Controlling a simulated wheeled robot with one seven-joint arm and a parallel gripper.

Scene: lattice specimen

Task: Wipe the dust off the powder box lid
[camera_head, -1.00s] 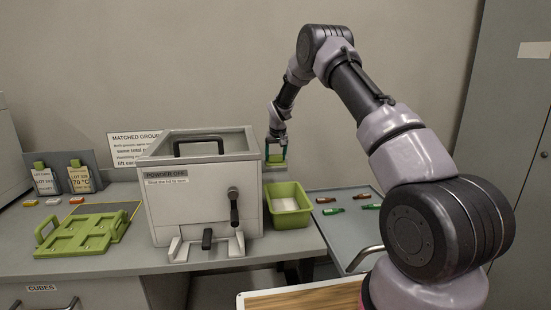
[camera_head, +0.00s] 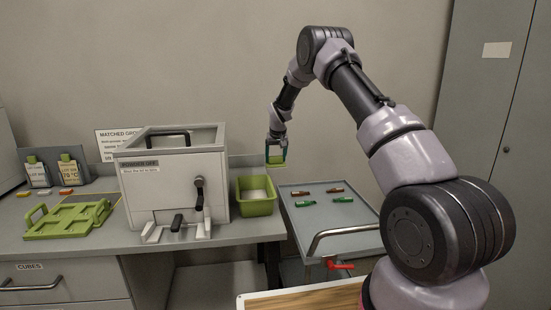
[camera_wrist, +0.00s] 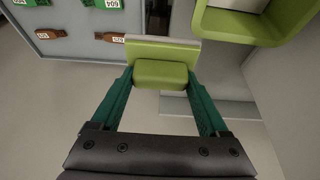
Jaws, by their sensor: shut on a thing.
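The powder box (camera_head: 180,190) is a pale grey box on the bench with a label on its front. Its lid (camera_head: 200,136) on top has a dark handle; dust on it is too small to tell. My gripper (camera_head: 277,158) is in the air to the right of the box, above the gap between bench and side cart. In the wrist view my gripper (camera_wrist: 160,85) has its green fingers shut on a green block with a pale flat edge (camera_wrist: 163,72), which looks like a wiper. It is apart from the lid.
A green open bin (camera_head: 256,206) stands right of the box. A grey side tray (camera_head: 330,222) holds red-brown and green tags. A green fixture (camera_head: 70,218) and label stands (camera_head: 68,172) are on the left of the bench. A lever sticks out of the box front.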

